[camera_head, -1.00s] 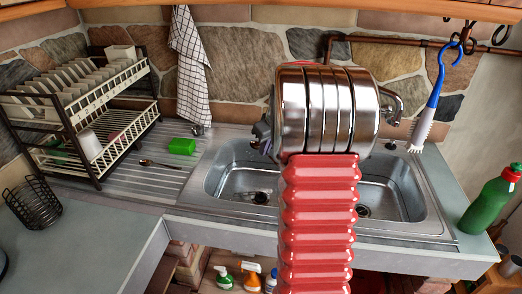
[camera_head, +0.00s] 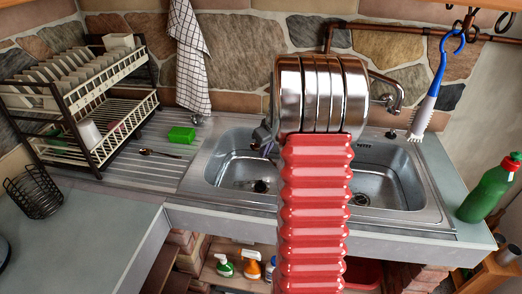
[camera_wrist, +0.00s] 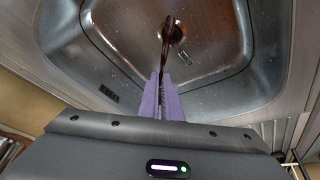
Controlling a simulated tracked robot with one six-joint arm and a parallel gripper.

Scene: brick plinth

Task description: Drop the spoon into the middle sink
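My gripper (camera_wrist: 166,98), with purple fingers, is shut on a dark brown spoon (camera_wrist: 165,45) in the wrist view. The spoon points away from the fingers, its far end in front of a round drain. Below it is a steel basin (camera_wrist: 215,82); I cannot tell which basin this is. In the head view the sink shows a left basin (camera_head: 222,170) and a right basin (camera_head: 400,180). My arm hides the part between them. Only a bit of the gripper shows beside my arm; the held spoon is not clear there.
Another spoon (camera_head: 158,153) lies on the ribbed drainboard (camera_head: 140,176), near a green sponge (camera_head: 181,135). A dish rack (camera_head: 100,158) stands left. A faucet (camera_head: 396,98) rises behind the sink. A blue brush (camera_head: 432,85) hangs right, above a green bottle (camera_head: 487,190).

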